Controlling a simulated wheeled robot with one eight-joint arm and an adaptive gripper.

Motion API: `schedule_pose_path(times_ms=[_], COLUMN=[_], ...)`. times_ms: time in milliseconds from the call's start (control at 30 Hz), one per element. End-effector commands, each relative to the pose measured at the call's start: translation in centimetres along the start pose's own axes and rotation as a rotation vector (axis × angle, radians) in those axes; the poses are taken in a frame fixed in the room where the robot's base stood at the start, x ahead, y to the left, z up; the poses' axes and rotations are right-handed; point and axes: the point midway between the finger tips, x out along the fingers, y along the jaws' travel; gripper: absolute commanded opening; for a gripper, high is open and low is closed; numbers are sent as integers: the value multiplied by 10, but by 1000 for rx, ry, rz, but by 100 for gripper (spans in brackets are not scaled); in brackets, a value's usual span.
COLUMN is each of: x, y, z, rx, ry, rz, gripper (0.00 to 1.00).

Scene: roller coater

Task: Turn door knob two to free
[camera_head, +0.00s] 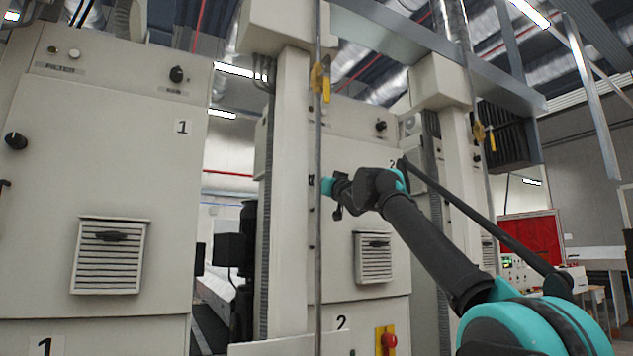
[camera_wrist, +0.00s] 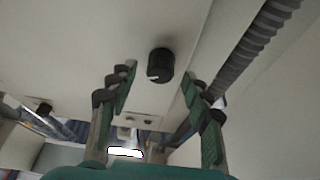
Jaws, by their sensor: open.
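The door knob (camera_wrist: 160,65) is round and black with a white pointer mark, on a pale cabinet face in the wrist view. Its pointer mark faces the lower left in that view. My gripper (camera_wrist: 159,74) is open, with one finger on each side of the knob; I cannot tell whether the fingertips reach level with it. No contact shows. In the head view my gripper (camera_head: 327,186) is at the left part of the cabinet marked 2 (camera_head: 345,140), and the knob there cannot be made out clearly.
A vertical pipe with a yellow valve handle (camera_head: 321,80) stands just left of my gripper. A ribbed conduit (camera_wrist: 262,38) runs beside the knob in the wrist view. Another black knob (camera_head: 381,126) and a vent (camera_head: 374,257) are on cabinet 2. Cabinet 1 (camera_head: 150,180) stands left.

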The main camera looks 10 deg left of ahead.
Motion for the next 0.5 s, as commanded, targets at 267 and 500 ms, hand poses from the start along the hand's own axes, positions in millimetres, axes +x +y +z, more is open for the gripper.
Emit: schedule_pose_path(times_ms=[267,500], x=[16,17], y=[0,0], z=[0,0], rx=[2,1], ry=[0,0], rz=[0,0], gripper=[49,49])
